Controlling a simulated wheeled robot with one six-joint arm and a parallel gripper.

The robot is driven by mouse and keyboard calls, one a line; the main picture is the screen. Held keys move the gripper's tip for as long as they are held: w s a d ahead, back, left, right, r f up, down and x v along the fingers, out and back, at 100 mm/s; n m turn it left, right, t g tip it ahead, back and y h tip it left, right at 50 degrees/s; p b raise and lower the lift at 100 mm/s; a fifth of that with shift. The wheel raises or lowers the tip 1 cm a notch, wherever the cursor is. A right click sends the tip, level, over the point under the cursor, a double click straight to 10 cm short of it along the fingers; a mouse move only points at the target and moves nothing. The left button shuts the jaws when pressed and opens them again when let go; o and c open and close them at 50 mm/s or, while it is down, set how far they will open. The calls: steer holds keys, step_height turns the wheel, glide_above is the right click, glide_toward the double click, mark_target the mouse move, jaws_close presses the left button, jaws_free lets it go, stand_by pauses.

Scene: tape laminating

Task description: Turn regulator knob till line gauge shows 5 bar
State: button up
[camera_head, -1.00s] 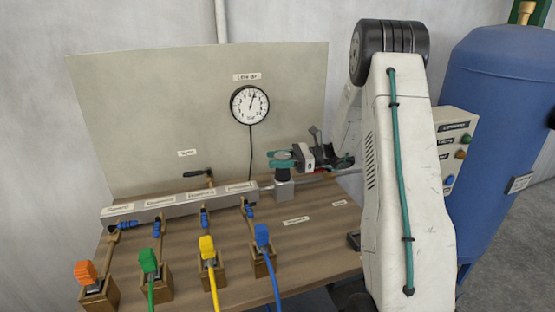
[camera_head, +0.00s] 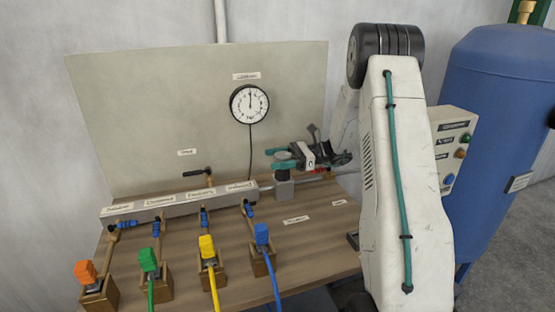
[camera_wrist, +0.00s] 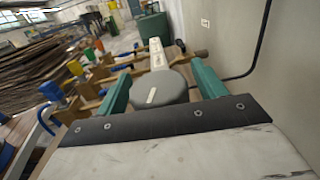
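The line gauge (camera_head: 249,104) is a round white dial on the back panel. Its needle points nearly straight up; its numbers are too small to read. The grey round regulator knob (camera_wrist: 158,88) has a pale mark on top and sits between the green fingers of my gripper (camera_wrist: 160,80) in the wrist view. In the head view my gripper (camera_head: 281,159) reaches from the right to the regulator (camera_head: 284,188), at the right end of the manifold. The fingers partly hide the knob there.
The grey manifold bar (camera_head: 180,203) runs along the bench (camera_head: 318,240), with a black-handled valve (camera_head: 197,171) behind it. Orange, green, yellow and blue (camera_head: 262,235) connectors stand in front. A button box (camera_head: 453,150) and blue tank (camera_head: 500,100) are at the right.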

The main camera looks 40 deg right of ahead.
steer(key=shift+d, duration=0.1)
steer(key=v, duration=0.7)
steer(key=shift+s+d, duration=0.2)
steer(key=shift+d, duration=0.1)
